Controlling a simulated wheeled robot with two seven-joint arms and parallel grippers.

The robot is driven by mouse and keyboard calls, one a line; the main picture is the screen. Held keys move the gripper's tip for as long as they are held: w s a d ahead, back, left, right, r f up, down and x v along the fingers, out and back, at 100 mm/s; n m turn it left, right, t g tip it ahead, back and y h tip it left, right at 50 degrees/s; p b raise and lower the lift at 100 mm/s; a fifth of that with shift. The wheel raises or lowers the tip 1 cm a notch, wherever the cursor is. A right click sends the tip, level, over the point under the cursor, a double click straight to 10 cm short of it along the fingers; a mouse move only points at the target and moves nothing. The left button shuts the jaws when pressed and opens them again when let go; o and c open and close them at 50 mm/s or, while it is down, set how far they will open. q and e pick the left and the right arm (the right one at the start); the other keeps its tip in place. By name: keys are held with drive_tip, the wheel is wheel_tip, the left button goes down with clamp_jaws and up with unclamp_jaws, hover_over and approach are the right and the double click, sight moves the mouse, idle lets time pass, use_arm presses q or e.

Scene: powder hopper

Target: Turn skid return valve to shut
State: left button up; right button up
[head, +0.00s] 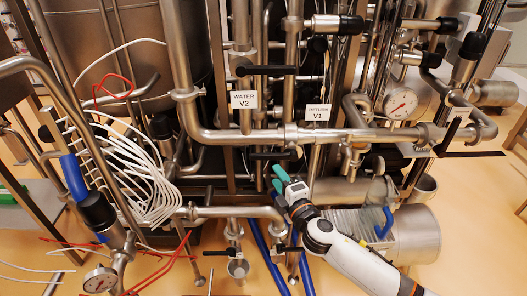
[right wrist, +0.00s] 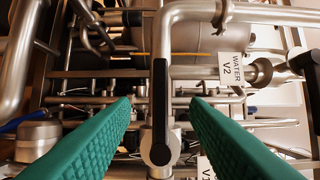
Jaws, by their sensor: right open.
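The tag RETURN V1 (head: 317,114) hangs on the pipework in the head view; its V1 part (right wrist: 205,168) shows at the bottom of the right wrist view. A black lever handle (head: 272,155) lies level below and left of that tag. In the right wrist view a black handle (right wrist: 160,100) appears upright between the fingers, its lower end at a round metal hub. I cannot tell for certain which valve it belongs to. My right gripper (head: 279,179) has green fingers, open and empty, in front of and just below the lever. My left gripper is not in view.
The tag WATER V2 (head: 244,100) hangs left of the return tag. Another black lever (head: 267,70) sits above it. Blue hoses (head: 268,255) run below my gripper.

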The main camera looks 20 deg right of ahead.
sight(265, 159)
drive_tip(key=w, duration=0.3)
drive_tip(key=w+a, duration=0.1)
drive_tip(key=w, duration=0.3)
drive_tip(key=w+p, duration=0.1)
drive_tip(key=w, duration=0.2)
drive_tip(key=shift+w+a, duration=0.15)
drive_tip(key=shift+w, duration=0.1)
clamp_jaws()
